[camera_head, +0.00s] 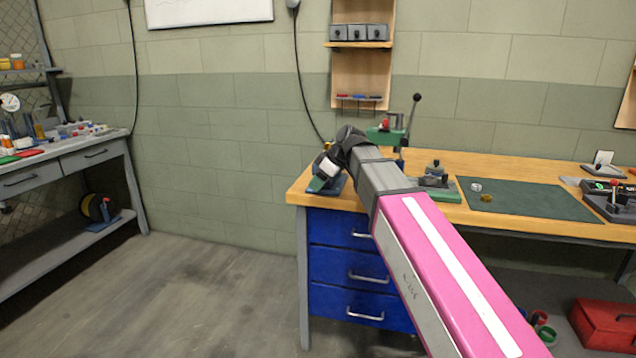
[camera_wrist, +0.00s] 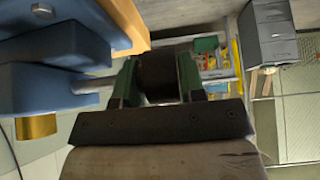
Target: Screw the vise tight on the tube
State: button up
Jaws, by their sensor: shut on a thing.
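The blue vise (camera_head: 338,186) sits at the left end of the wooden bench, partly hidden by my arm. In the wrist view the vise (camera_wrist: 50,88) fills the left side, with a metal screw rod (camera_wrist: 92,85) running from it toward my gripper. My gripper (camera_wrist: 160,78) has its green fingers on both sides of a dark round knob at the rod's end and is shut on it. A brass-coloured tube (camera_wrist: 37,127) shows at the vise's edge. I cannot tell how tightly the jaws touch it. In the head view my gripper (camera_head: 323,178) is beside the vise.
A green press (camera_head: 388,136) with a lever stands behind my arm. A dark green mat (camera_head: 525,198) with small parts lies to the right on the bench. Blue drawers (camera_head: 358,265) are below. The floor (camera_head: 200,300) to the left is clear.

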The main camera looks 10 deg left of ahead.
jog(key=shift+o, duration=0.2)
jog(key=y, duration=0.2)
jog(key=s+y, duration=0.1)
jog(key=y, duration=0.2)
jog(key=shift+d+f, duration=0.1)
jog(key=shift+y, duration=0.3)
jog(key=o, duration=0.7)
jog(key=shift+w, duration=0.2)
jog(key=v, duration=1)
jog(key=shift+s+d+r, duration=0.2)
jog(key=shift+d+r, duration=0.1)
